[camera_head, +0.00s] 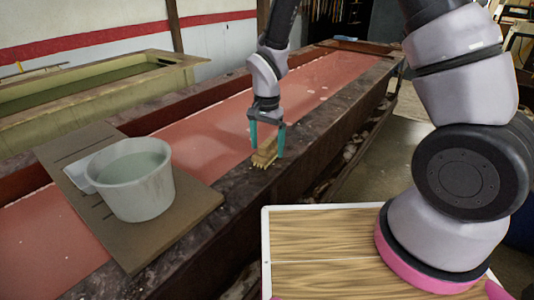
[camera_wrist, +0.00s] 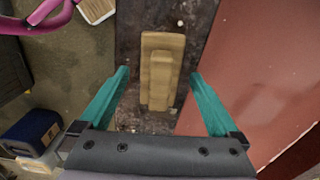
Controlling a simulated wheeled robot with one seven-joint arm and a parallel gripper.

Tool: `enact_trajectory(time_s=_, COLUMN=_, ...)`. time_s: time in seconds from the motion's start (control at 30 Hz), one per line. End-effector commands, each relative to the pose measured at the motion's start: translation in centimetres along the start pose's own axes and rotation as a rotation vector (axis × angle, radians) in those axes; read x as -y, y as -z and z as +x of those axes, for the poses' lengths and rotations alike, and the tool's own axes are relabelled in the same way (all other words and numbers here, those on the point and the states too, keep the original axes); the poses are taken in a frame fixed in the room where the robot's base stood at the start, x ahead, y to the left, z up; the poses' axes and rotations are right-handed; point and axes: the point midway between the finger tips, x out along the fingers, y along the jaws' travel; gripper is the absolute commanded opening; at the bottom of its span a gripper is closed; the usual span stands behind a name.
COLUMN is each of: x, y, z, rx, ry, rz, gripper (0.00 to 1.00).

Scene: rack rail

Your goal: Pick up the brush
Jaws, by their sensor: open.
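A wooden brush (camera_head: 264,152) with pale yellow bristles lies on the dark stone rim (camera_head: 313,128) of the long red-floored trough. In the wrist view the brush (camera_wrist: 161,72) shows as a tan block on the dark rim, lengthwise between the fingers. My gripper (camera_head: 267,151) is open above the brush, with one teal finger on each side of it. In the wrist view the open gripper (camera_wrist: 162,78) has a visible gap between each finger and the brush. Nothing is held.
A white pot (camera_head: 133,180) stands on a brown board (camera_head: 178,222) across the trough at the left. The trough's red floor (camera_head: 205,128) is beside the brush. A second, yellowish trough (camera_head: 95,100) is behind. A wood-topped tray (camera_head: 330,250) is at front right.

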Motion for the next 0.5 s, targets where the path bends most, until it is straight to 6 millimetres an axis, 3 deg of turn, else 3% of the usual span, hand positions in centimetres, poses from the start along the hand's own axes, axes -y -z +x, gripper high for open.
enact_trajectory(time_s=0.17, x=0.01, y=-0.01, z=0.0, rx=0.0, ry=0.0, rz=0.0, gripper=0.97)
enact_trajectory(time_s=0.27, x=0.01, y=-0.01, z=0.0, rx=0.0, ry=0.0, rz=0.0, gripper=0.63)
enact_trajectory(time_s=0.4, x=0.01, y=-0.01, z=-0.01, rx=0.0, ry=0.0, rz=-0.001, gripper=0.1)
enact_trajectory(time_s=0.43, x=0.01, y=-0.01, z=-0.01, rx=0.0, ry=0.0, rz=0.0, gripper=0.0)
enact_trajectory(time_s=0.5, x=0.02, y=-0.01, z=-0.03, rx=0.0, ry=0.001, rz=0.0, gripper=0.0)
